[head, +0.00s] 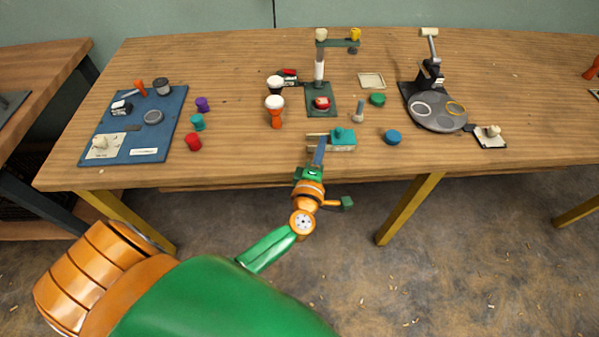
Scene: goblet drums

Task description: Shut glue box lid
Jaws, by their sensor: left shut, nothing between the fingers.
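A small teal box (343,140), which I take to be the glue box, sits near the front edge of the wooden table, at the middle. A teal knob-like piece shows on top of it. A thin tan strip lies at its left end. The box is small here, and I cannot tell how far its lid is open. My left gripper (320,143) reaches up from below, its narrow grey fingers shut and empty. They are at the left end of the box and hide part of it. I cannot tell whether they touch it. My right gripper is not in view.
An orange-and-white goblet drum (275,112) stands to the left. A green-based stand (321,97) is behind. A blue board (137,124) lies at the left.

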